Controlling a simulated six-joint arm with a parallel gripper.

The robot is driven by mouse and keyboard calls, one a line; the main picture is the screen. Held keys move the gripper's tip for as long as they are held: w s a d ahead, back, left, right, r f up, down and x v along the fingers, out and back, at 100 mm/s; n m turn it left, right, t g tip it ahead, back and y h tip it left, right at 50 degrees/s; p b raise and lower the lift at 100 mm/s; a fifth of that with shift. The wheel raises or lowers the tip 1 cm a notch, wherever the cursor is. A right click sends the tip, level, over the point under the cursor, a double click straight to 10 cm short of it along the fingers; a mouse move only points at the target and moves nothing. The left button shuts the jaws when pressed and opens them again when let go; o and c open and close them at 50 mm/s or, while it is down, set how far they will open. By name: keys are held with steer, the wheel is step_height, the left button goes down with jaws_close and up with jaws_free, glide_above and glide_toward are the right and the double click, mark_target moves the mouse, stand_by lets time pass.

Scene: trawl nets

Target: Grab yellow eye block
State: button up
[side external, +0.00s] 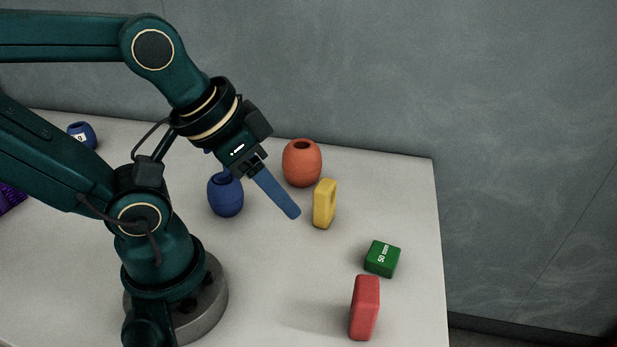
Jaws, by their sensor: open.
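The yellow eye block (324,204) stands upright on the table, right of the middle of the side external view. I cannot tell the exact depth between tip and block.
An orange-red round float (302,164) stands just behind the yellow block. A blue float (225,195) is left of my gripper. A green cube (382,259) and a red block (365,307) stand nearer the right edge. Another blue float (82,135) and a purple item (11,198) are far left.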

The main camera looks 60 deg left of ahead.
steer(key=o, duration=0.4)
